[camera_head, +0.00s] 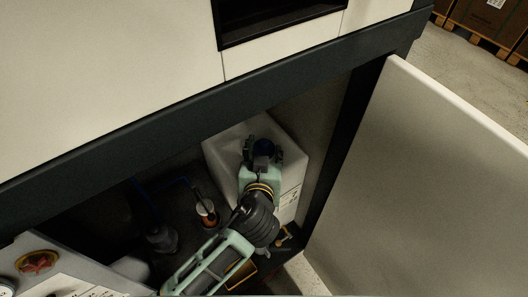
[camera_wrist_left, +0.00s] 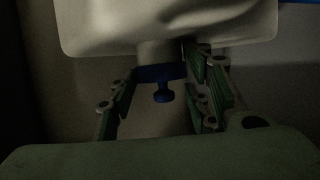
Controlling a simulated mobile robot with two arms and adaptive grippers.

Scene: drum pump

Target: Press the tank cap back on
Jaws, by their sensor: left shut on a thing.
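The white tank (camera_head: 226,151) stands inside the open cabinet; its pale body also fills the top of the left wrist view (camera_wrist_left: 165,25). The blue tank cap (camera_head: 264,145) shows between my left gripper's fingers. In the left wrist view the cap (camera_wrist_left: 158,73) with its small knob is at the end of the tank's neck. My left gripper (camera_head: 263,150) is shut on the cap, with one finger on each side. I cannot tell whether the cap is fully seated. My right gripper is not in view.
The open cabinet door (camera_head: 430,185) stands at the right. The dark cabinet edge (camera_head: 200,115) runs above the opening. Left of the tank are a hose fitting (camera_head: 206,212) with an orange ring and a blue hose (camera_head: 175,183). A red knob (camera_head: 38,262) is at lower left.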

